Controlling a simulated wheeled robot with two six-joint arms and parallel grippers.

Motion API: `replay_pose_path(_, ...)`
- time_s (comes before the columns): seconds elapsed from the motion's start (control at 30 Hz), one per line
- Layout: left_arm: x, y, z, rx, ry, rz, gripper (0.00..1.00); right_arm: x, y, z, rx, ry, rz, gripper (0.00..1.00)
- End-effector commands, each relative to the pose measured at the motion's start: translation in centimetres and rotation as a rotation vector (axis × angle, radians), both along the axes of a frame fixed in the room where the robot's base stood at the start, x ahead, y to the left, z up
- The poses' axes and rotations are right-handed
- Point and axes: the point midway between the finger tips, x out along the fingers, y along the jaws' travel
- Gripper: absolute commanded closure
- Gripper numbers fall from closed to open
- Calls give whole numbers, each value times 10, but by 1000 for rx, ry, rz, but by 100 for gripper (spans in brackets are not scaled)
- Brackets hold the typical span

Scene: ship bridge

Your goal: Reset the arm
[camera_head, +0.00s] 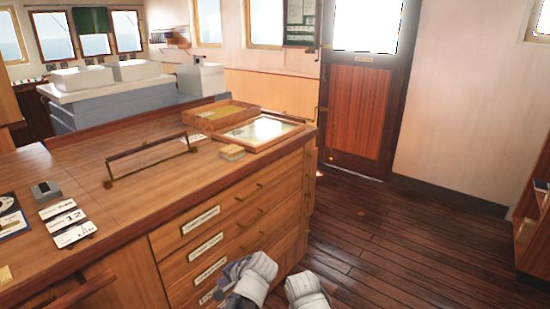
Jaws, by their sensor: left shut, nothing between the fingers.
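My left gripper (247,277) is low in the head view, in front of the wooden drawer cabinet. It is shut and empty, with white and grey casing around it. A second white rounded part of mine (308,291) shows beside it at the bottom edge, over the floor. No right gripper fingers show there. The wooden cabinet (120,185) fills the left and middle, with labelled drawers on its front. My left gripper is close to the lower drawers; I cannot tell whether it touches them.
On the cabinet top are a wooden tray (221,115), a framed chart (262,131), a brass-and-wood rail (151,158), and several cards (62,219). The dark plank floor (400,240) is open to the right. A wooden door (357,108) stands behind, and a shelf (533,225) at the right edge.

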Motion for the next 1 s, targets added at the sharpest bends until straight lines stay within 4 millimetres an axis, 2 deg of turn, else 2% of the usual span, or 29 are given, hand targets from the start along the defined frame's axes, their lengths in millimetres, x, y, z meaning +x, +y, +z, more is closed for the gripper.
replay_pose_path(0.03,-11,-7,27,-43,18,17,100,0,0,34,0,0,0,100)
replay_pose_path(0.1,-26,-20,43,-111,49,49,100,0,0,60,0,0,0,100)
replay_pose_path(0.3,-71,-58,87,-303,157,139,100,0,0,127,0,0,0,100)
replay_pose_path(0.5,-112,-94,127,-452,268,210,100,0,0,179,0,0,-1,100)
replay_pose_path(0.7,-135,-113,148,-528,337,248,100,0,0,203,0,0,-1,100)
replay_pose_path(1.0,-140,-118,148,-547,355,258,100,0,0,204,0,0,-1,100)
